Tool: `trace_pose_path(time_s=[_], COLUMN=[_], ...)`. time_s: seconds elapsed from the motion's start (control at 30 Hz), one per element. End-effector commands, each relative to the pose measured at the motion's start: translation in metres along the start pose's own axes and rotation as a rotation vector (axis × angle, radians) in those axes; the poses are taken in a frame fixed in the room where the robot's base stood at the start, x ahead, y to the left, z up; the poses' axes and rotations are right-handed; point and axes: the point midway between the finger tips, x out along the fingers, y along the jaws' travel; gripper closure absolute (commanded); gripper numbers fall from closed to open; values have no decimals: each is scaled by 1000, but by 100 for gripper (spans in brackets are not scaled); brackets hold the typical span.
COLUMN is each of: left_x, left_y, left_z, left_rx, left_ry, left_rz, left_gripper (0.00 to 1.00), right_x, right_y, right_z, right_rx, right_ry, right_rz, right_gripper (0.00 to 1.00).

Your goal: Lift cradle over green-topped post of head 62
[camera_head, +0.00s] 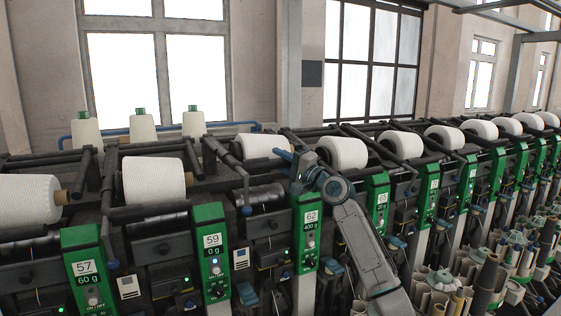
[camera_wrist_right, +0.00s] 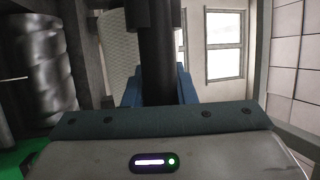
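Head 62 has a green panel (camera_head: 308,236) on a pale post, with its number and "400 g" on it. Its dark cradle arm (camera_head: 240,164) stands to the left of the panel, above a bare metal drum (camera_head: 262,195). My right gripper (camera_head: 283,156) is at the top of the green panel, its blue fingers pointing left and back. In the right wrist view, a dark bar (camera_wrist_right: 157,45), apparently the cradle's handle, fills the gap between the blue fingers (camera_wrist_right: 158,92). The gripper itself hides their exact contact in the head view. My left gripper is not in view.
A white cone (camera_head: 262,146) lies just behind my right gripper, and another (camera_head: 342,153) lies right of it. Head 59's panel (camera_head: 212,252) stands to the left. Several upright cones (camera_head: 143,128) stand on the machine top. The drum (camera_wrist_right: 40,65) is close left in the wrist view.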

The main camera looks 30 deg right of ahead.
Motion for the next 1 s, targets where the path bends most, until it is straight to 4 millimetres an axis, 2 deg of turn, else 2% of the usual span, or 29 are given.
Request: trace_pose_path(time_s=[0.03, 0.1, 0.37, 0.47, 0.8, 1.0], left_x=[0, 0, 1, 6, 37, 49], left_y=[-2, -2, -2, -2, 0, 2], left_z=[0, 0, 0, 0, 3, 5], left_rx=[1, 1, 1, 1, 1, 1], left_ry=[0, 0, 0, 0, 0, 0], left_rz=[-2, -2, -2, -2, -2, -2], left_gripper=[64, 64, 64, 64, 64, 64], right_x=[0, 0, -1, -8, -68, -94], right_y=[2, 2, 2, 4, 7, 5], right_z=[0, 0, 0, -1, 0, 0], right_rx=[2, 2, 1, -1, -5, -3], right_ry=[0, 0, 0, 1, 1, 1], right_rz=[3, 3, 3, 4, 6, 5], right_gripper=[66, 56, 56, 56, 56, 56])
